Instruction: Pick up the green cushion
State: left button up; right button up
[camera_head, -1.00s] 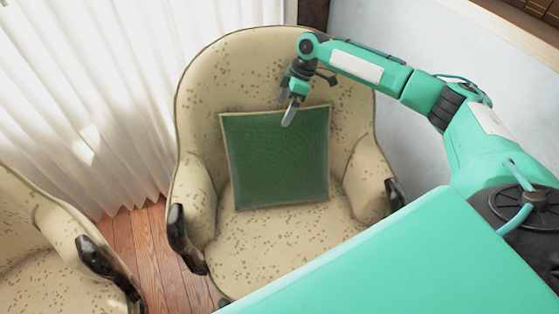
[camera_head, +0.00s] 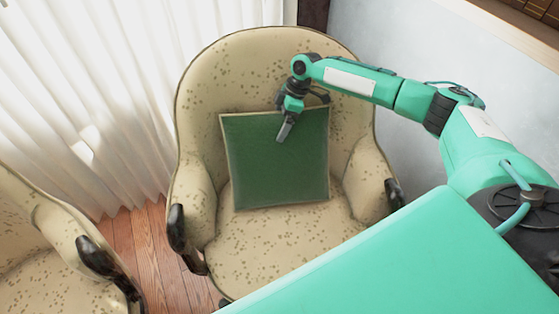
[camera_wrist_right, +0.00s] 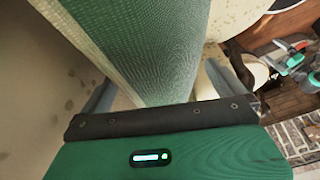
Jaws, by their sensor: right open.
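The green cushion (camera_head: 277,165), square with a pale edge, leans upright against the back of the patterned armchair (camera_head: 265,255). My right gripper (camera_head: 284,134) is open and points down at the cushion's upper edge in the head view. In the right wrist view the cushion (camera_wrist_right: 150,45) runs edge-on between the two fingers of my right gripper (camera_wrist_right: 165,98), its pale border and green face both showing. My left gripper is not in view.
A second patterned armchair (camera_head: 40,250) stands at the left. A white curtain (camera_head: 90,90) hangs behind, and a pale wall (camera_head: 420,60) is at the right. The chair's armrests flank the cushion. Wooden floor (camera_head: 150,255) shows between the chairs.

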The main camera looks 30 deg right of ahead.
jog(key=shift+f, duration=0.15)
jog(key=c, duration=1.4)
